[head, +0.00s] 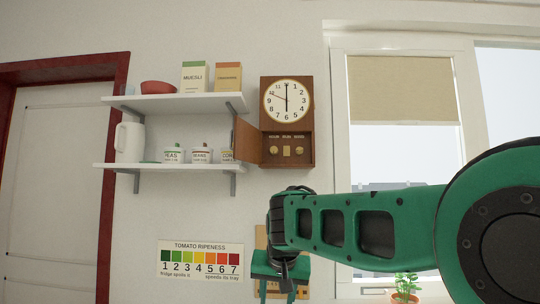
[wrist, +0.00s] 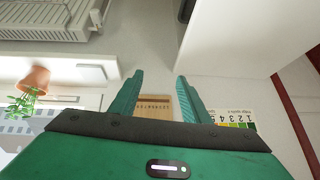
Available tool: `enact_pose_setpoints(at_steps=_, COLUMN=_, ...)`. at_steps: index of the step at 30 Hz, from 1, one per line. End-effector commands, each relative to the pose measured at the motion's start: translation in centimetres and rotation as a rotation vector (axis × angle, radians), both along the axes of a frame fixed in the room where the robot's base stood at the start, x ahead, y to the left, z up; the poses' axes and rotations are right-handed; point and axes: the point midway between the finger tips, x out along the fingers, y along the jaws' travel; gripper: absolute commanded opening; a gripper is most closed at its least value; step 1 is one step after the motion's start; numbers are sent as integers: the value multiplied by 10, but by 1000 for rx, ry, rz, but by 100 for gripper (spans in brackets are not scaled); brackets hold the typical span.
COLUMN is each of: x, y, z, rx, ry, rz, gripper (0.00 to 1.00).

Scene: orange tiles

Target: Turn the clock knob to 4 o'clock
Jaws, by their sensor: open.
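A brown wooden wall clock (head: 264,119) hangs to the right of the shelves in the head view. Its round white face (head: 288,101) shows dark hands, one pointing up to 12 and one to the upper left. Below the face a small door (head: 247,141) stands open to the left. Inside the compartment are two round brass knobs, the left one (head: 273,150) and the right one (head: 299,150), with small labels. My gripper (wrist: 160,88) is open and empty in the wrist view. In the head view my arm holds it well below the clock, apart from it.
Two white shelves (head: 170,104) carry boxes, a red bowl, a kettle and several labelled pots, left of the clock. A tomato ripeness chart (head: 200,261) is on the wall below. A window with a blind (head: 402,88) and a potted plant (head: 405,287) are on the right.

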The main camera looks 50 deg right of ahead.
Motion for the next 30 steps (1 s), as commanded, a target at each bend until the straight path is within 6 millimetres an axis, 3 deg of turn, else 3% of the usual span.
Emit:
enact_pose_setpoints(at_steps=1, x=27, y=-19, z=44, rx=-50, ry=-102, rz=-47, gripper=43)
enact_pose_setpoints(at_steps=3, x=58, y=-42, z=109, rx=-115, ry=-255, rz=-112, gripper=43)
enact_pose_setpoints(at_steps=6, x=90, y=-67, z=202, rx=-190, ry=-471, rz=-190, gripper=43)
enact_pose_setpoints(at_steps=9, x=107, y=-83, z=283, rx=-246, ry=-663, rz=-249, gripper=43)
enact_pose_setpoints(at_steps=13, x=113, y=-94, z=362, rx=-291, ry=-851, rz=-298, gripper=43)
enact_pose_setpoints(at_steps=15, x=112, y=-98, z=388, rx=-305, ry=-918, rz=-316, gripper=43)
enact_pose_setpoints(at_steps=18, x=112, y=-100, z=409, rx=-315, ry=-972, rz=-328, gripper=43)
enact_pose_setpoints(at_steps=23, x=118, y=-109, z=416, rx=-319, ry=-988, rz=-334, gripper=43)
enact_pose_setpoints(at_steps=30, x=145, y=-139, z=414, rx=-318, ry=-984, rz=-334, gripper=43)
